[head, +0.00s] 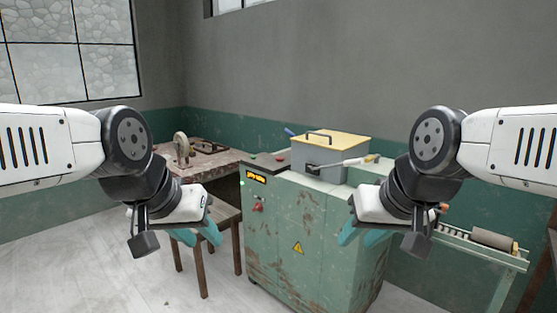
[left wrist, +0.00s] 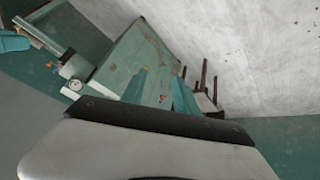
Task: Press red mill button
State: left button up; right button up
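The mill appears to be the worn green cabinet (head: 300,235) in the middle of the head view. A small red spot, possibly a button, shows on its dark top panel (head: 268,161); it is too small to be sure. A red switch (head: 258,207) sits on its front, below a yellow-lettered display (head: 256,177). My left gripper (head: 197,235) is open and empty, in front and left of the cabinet. The cabinet also shows in the left wrist view (left wrist: 140,57), beyond the open fingers. My right gripper (head: 361,236) has its fingers apart, empty, in front of the cabinet's right side.
A grey box with a yellowish lid (head: 335,144) and handle stands on the cabinet. A wooden table (head: 205,166) with a wheel-like device and a wooden stool (head: 220,213) stand left. A roller conveyor (head: 485,245) stands right. The floor at front left is clear.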

pick_arm(q)
jog(key=shift+c, duration=0.5)
grip_shut()
dwell(1.4)
